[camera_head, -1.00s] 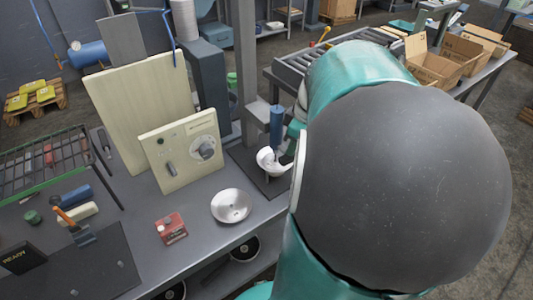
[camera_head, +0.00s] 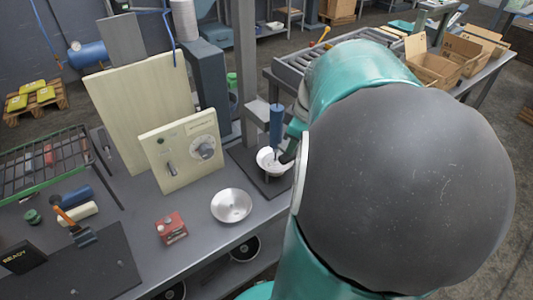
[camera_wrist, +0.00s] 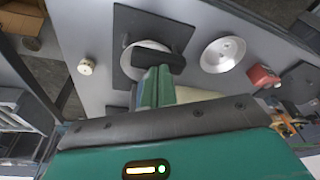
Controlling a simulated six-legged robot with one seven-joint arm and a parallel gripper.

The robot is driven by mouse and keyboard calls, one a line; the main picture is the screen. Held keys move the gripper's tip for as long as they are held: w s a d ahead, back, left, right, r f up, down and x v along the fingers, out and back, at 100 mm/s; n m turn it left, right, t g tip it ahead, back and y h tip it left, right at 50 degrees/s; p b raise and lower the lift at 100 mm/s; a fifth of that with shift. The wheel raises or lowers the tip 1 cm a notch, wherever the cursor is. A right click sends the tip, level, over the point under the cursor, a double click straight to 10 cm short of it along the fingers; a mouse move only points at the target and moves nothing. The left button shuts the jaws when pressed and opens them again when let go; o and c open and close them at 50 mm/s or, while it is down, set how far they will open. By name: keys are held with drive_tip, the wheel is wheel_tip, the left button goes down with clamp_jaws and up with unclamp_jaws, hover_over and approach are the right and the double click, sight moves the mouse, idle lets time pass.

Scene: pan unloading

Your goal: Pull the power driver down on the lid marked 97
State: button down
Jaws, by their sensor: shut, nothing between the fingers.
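The power driver, a blue upright cylinder (camera_head: 276,122), hangs from a grey post at the bench's back right. Below it, a white round pan or lid (camera_head: 265,158) rests on a dark base plate (camera_head: 275,188); no number is readable on it. It also shows in the wrist view (camera_wrist: 131,55), partly covered by my gripper. My gripper (camera_wrist: 158,60) is shut and empty, in front of this white round piece. In the head view its dark end (camera_head: 288,156) is at the piece's right side, below the driver; I cannot tell whether it touches. My arm hides the rest.
A silver round dish (camera_head: 231,206) and a red box (camera_head: 171,228) stand on the bench left of the base plate. A cream control panel (camera_head: 184,150) stands behind them. A green wire rack (camera_head: 40,165) is at far left. Cardboard boxes (camera_head: 434,70) stand behind my arm.

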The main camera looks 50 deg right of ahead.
drive_tip(key=shift+f, duration=0.25)
drive_tip(key=shift+w+r, duration=0.1)
drive_tip(key=shift+r, duration=0.6)
wheel_tip(320, 180, up, 25)
idle(2.8)
idle(0.5)
